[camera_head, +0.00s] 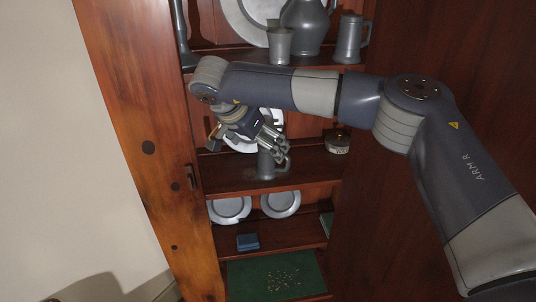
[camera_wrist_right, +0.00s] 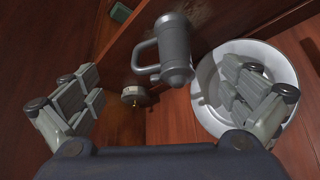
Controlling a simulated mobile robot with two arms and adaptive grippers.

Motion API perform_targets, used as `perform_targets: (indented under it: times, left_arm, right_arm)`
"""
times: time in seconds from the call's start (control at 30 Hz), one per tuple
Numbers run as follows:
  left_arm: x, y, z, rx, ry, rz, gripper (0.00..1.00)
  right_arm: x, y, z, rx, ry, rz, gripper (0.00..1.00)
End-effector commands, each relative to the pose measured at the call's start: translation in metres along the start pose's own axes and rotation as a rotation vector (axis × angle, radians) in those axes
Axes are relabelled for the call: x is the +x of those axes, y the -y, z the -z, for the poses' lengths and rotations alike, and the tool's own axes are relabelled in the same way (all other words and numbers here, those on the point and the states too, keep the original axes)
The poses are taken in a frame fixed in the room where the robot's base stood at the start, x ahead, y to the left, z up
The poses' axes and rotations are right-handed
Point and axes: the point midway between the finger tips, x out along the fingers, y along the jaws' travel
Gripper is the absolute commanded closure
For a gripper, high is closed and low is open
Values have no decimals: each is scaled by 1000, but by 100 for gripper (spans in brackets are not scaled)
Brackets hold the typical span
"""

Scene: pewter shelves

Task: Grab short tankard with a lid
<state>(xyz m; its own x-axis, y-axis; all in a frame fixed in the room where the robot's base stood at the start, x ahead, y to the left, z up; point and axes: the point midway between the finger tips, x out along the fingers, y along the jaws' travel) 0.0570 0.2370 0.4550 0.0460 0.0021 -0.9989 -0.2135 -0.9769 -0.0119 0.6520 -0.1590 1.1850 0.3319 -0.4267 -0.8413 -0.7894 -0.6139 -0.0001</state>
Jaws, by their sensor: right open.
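A grey pewter tankard (camera_head: 266,166) with a side handle stands on the middle shelf, just below my right gripper (camera_head: 268,138), which partly covers its upper part. Another tankard (camera_head: 349,40) with a handle stands on the upper shelf at the right. My left gripper is not in view.
A pale plate (camera_wrist_right: 205,95) stands behind the right finger. A small round container (camera_head: 337,143) sits right of the tankard. The upper shelf holds a cup (camera_head: 278,46) and a jug (camera_head: 307,28). Plates (camera_head: 229,209) and a blue box (camera_head: 248,242) are on the lower shelf.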

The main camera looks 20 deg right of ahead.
Motion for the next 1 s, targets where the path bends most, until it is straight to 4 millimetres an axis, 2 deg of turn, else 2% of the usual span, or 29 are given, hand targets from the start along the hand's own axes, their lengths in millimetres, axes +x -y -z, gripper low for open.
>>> perform_targets:
  times: [0.3,0.37,0.6,0.9,0.93,1.0]
  left_arm:
    - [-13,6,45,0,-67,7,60]
    - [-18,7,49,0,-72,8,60]
    - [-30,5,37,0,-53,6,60]
    - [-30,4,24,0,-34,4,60]
    - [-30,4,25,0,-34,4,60]
    - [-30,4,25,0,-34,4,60]
  right_arm:
    - [14,0,23,2,2,-1,0]
    - [22,-1,26,-1,3,-4,0]
    - [59,0,25,-1,3,-1,0]
    - [66,0,24,-1,1,2,0]
    - [66,0,24,-1,1,2,2]
    - [66,0,24,-1,1,1,18]
